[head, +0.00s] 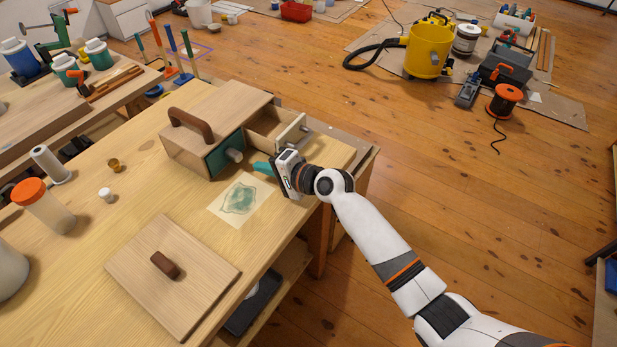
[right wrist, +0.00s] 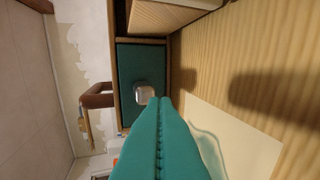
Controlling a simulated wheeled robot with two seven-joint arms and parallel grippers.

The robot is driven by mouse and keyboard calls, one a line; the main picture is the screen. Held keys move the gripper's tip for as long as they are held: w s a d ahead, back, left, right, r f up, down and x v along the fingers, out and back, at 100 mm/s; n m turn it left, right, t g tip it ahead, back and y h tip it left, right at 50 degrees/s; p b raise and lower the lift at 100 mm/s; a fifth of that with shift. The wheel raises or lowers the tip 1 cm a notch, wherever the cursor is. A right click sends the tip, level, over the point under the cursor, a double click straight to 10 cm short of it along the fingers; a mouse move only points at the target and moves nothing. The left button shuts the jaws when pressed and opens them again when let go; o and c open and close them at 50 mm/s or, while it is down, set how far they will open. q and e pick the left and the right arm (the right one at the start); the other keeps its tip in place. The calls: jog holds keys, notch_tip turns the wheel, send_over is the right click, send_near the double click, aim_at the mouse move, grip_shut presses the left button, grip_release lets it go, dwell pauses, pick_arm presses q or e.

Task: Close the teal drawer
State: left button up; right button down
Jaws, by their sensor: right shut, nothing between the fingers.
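A wooden box (head: 215,113) with a brown handle stands on the workbench, with two drawers side by side. The teal drawer (head: 224,157) has a pale knob (head: 235,155), and its front looks about flush with the box. It also shows in the right wrist view (right wrist: 132,64), with the clear knob (right wrist: 144,94) just beyond my fingertips. The plain wooden drawer (head: 291,131) beside it is pulled out. My right gripper (head: 262,168), with teal fingers, is shut and empty, in front of the drawers. I cannot tell whether it touches the knob. My left gripper is not in view.
A paper with a teal print (head: 240,199) lies below my right gripper. A wooden panel with a brown handle (head: 172,275) lies at the bench's near side. An orange-lidded jar (head: 43,204) and small items stand at left. The bench edge is close on the right.

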jog(key=v, duration=0.3)
jog(key=shift+d, duration=0.15)
jog(key=v, duration=0.6)
jog(key=shift+s, duration=0.1)
jog(key=shift+s+d+r, duration=0.1)
jog(key=shift+s+d, duration=0.05)
jog(key=shift+d, duration=0.1)
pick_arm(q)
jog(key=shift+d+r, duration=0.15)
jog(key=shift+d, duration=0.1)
pick_arm(e)
jog(key=shift+s+r, duration=0.1)
